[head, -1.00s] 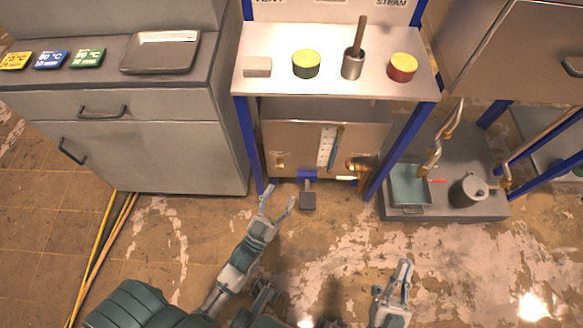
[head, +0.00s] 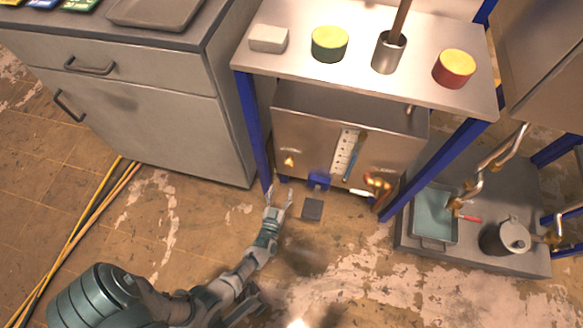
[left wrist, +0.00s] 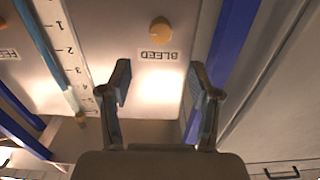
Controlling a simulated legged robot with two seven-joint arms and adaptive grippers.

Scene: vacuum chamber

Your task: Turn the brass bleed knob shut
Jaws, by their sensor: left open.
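The brass bleed knob (head: 289,161) is on the left of the steel front panel (head: 315,136) under the bench. In the left wrist view the round knob (left wrist: 160,31) shows above an upside-down BLEED label (left wrist: 158,55). My left gripper (head: 279,190) is open and empty, below the knob in the head view. In the left wrist view its two fingers (left wrist: 161,72) stand wide apart, with the knob beyond them and between their lines, not touched. The knob's turn position cannot be told. My right gripper is out of view.
A scale gauge (head: 345,152) and a brass valve fitting (head: 377,183) are right of the knob. A blue bench leg (head: 257,140) and a grey cabinet (head: 130,120) stand to the left. A dark pedal (head: 313,209) is on the floor close to my left gripper.

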